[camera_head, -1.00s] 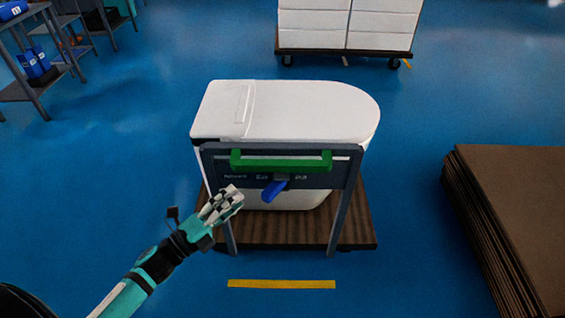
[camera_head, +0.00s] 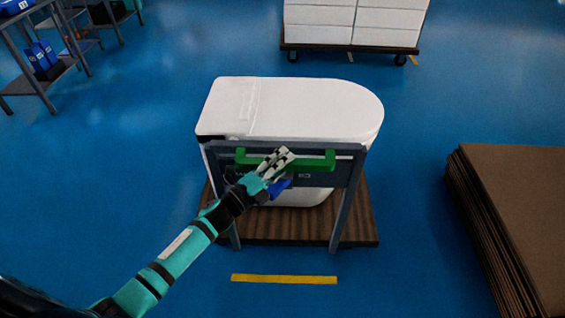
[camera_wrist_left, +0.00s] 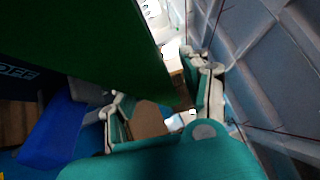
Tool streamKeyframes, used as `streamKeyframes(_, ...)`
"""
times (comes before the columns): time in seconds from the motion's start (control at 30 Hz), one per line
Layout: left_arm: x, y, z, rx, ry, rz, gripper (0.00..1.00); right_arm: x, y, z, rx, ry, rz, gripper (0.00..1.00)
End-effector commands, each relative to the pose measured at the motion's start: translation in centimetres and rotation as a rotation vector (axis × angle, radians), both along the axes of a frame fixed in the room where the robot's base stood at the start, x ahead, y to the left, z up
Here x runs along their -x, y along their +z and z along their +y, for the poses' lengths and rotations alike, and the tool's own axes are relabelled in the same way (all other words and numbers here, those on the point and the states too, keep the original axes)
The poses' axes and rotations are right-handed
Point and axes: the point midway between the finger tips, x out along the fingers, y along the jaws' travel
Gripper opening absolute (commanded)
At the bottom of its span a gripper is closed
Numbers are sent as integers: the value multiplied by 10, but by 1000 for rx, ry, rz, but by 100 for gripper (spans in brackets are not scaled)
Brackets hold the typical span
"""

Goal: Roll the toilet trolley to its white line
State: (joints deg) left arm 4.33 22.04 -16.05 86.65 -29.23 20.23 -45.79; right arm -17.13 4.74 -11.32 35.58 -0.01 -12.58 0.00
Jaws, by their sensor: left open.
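The toilet trolley (camera_head: 258,228) has a dark wooden deck and a grey frame with a green handle bar (camera_head: 316,161). A white toilet (camera_head: 310,106) stands on it. A blue lever (camera_head: 280,188) sits under the bar. My left gripper (camera_head: 279,160) is open at the left-middle part of the green bar in the head view. In the left wrist view the green bar (camera_wrist_left: 90,45) fills the upper left, close to the open fingers (camera_wrist_left: 160,112). I cannot tell whether they touch it. A blue part (camera_wrist_left: 50,135) shows at left. My right gripper is not in view. No white line shows.
A yellow floor line (camera_head: 284,279) lies in front of the trolley. A stack of brown sheets (camera_head: 520,215) stands at right. A cart with white boxes (camera_head: 352,25) is behind, and grey shelves (camera_head: 45,55) are at far left. Blue floor is free between them.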

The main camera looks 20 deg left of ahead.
Motion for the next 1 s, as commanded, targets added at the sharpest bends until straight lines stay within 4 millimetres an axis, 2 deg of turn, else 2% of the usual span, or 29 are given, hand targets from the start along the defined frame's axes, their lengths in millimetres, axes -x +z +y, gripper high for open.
streamKeyframes(0.17, 0, 0, 0, 0, 0, 0, 46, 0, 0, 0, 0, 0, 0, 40)
streamKeyframes(0.5, 0, -1, 0, 0, 0, 1, 2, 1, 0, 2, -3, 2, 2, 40)
streamKeyframes(0.53, 0, -1, 0, 0, 0, 1, 0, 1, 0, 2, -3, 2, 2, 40)
streamKeyframes(1.0, 1, -2, 0, -3, 2, 2, 0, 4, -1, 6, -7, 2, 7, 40)
